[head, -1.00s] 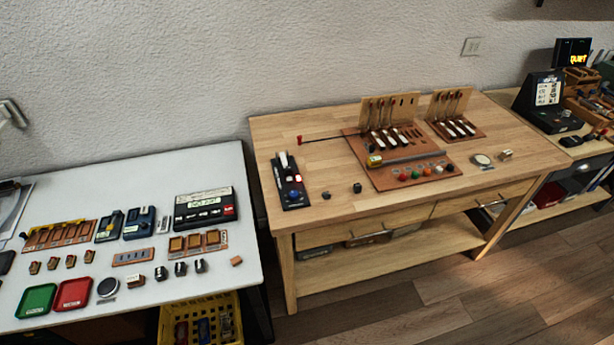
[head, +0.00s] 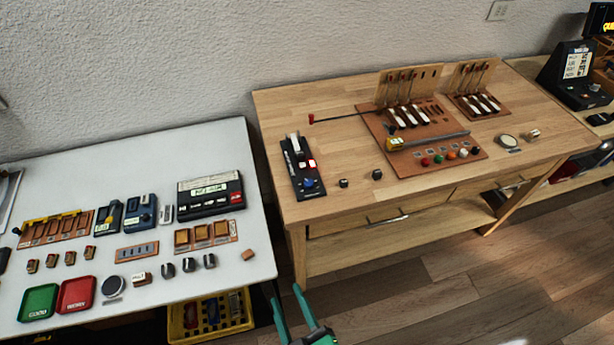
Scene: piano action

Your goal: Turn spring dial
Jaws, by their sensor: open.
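My gripper (head: 286,296) shows at the bottom edge of the head view, with two teal fingers spread apart and nothing between them. It is in front of the gap between the two tables, apart from everything. No part is clearly readable as the spring dial. A black device (head: 298,165) with a white lever and a blue knob (head: 308,183) stands at the left end of the wooden table (head: 345,225). Two small black knobs, a nearer one (head: 343,183) and another (head: 377,174), sit to its right.
The white table (head: 215,275) at left holds blue devices, a black box (head: 210,195), small knobs, a green tray (head: 38,302) and a red tray (head: 76,295). A yellow crate (head: 240,322) stands below. Brown boards with hammers (head: 430,160) fill the wooden table's middle. Floor in front is clear.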

